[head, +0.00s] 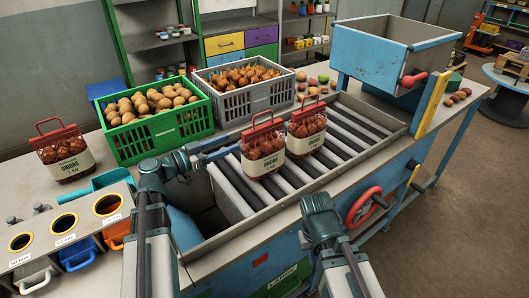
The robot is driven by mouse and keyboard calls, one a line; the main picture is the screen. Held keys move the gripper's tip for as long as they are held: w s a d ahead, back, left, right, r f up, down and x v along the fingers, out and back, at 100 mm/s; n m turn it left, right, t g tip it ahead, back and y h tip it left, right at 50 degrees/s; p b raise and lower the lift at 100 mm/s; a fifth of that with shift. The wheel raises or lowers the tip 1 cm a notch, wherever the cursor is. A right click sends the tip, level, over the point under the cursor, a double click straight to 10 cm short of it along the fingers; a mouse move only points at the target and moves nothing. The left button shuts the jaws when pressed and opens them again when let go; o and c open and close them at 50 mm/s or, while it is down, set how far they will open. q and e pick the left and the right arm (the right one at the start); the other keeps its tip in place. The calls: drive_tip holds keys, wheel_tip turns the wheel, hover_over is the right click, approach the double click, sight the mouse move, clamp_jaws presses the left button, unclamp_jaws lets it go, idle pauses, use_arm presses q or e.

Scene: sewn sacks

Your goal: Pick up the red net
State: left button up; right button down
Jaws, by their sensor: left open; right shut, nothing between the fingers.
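Three clear sacks of onions with red tops and handles are in the head view. The nearer sack (264,152) and the farther sack (307,130) stand upright side by side on the roller bed (325,163). A third sack (65,156) stands on the bench at the left. No separate red net is distinguishable. My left gripper (234,149) is open, its fingers pointing right toward the nearer sack's left side; I cannot tell whether they touch it. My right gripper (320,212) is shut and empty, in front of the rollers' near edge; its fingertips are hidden.
A green crate of potatoes (180,143) and a grey crate of onions (225,105) stand behind the rollers. A blue hopper (375,60) is at the far right end. A red handwheel (362,207) juts from the front. Labelled bins (68,222) stand at left.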

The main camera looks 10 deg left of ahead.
sight(263, 126)
use_arm(q)
drive_tip(key=x, duration=0.8)
drive_tip(key=shift+w+r, duration=0.15)
drive_tip(key=shift+w, duration=0.1)
drive_tip(key=shift+d, duration=0.15)
drive_tip(key=x, duration=0.5)
drive_tip(key=shift+d+r, duration=0.1)
drive_tip(key=shift+d, duration=0.05)
drive_tip(key=shift+c, duration=0.3)
clamp_jaws()
idle(0.7)
